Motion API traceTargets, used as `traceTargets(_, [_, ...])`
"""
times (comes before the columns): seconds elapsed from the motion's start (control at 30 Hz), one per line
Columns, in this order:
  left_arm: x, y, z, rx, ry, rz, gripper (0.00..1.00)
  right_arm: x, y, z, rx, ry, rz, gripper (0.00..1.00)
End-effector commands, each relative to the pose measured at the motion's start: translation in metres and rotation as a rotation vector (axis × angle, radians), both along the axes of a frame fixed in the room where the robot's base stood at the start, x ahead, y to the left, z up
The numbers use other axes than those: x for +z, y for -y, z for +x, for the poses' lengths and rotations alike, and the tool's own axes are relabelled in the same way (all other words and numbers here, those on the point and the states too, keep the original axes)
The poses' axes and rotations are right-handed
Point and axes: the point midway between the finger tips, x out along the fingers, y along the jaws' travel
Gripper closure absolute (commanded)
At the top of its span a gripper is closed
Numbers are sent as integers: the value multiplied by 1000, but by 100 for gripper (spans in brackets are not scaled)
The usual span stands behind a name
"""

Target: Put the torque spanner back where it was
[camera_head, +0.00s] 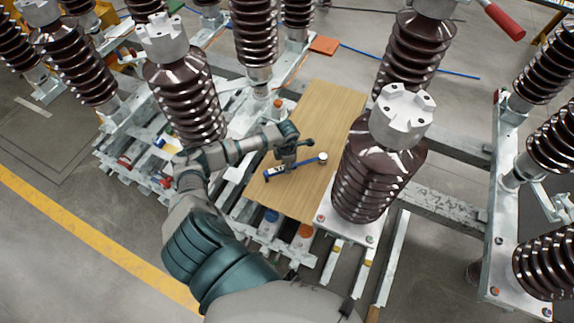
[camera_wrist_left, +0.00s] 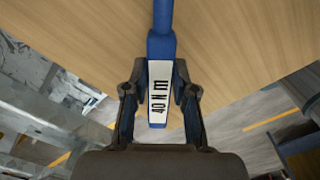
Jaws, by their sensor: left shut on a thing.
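The torque spanner (camera_head: 309,162) is blue, with a light round head at its right end. It lies across or just above a wooden board (camera_head: 325,110); I cannot tell whether it touches the board. My left gripper (camera_head: 285,170) is at the spanner's handle end, near the board's front left edge. In the left wrist view the spanner's handle (camera_wrist_left: 159,85), with a white "40 N m" label, sits between the two fingers of the left gripper (camera_wrist_left: 158,100), which is shut on it. My right gripper is not in view.
Tall brown ribbed insulators stand around the board, one (camera_head: 377,175) close to its right edge and another (camera_head: 187,100) at its left. Metal frame rails (camera_head: 395,255) lie at the front right. The board's far part is clear.

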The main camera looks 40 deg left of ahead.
Motion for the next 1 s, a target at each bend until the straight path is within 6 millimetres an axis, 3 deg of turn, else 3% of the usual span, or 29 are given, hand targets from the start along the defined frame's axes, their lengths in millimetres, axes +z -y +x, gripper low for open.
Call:
traceTargets(0.17, [1, -1, 2, 1, 5, 1, 100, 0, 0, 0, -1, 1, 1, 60])
traceTargets(0.2, [0, -1, 1, 0, 3, 1, 64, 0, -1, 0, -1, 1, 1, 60])
traceTargets(0.27, [0, 0, 1, 0, 2, 1, 49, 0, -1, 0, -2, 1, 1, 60])
traceTargets(0.67, [8, 1, 2, -1, 4, 2, 48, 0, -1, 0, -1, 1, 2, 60])
traceTargets(1.0, [77, 0, 3, -2, 8, 2, 48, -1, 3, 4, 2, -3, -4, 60])
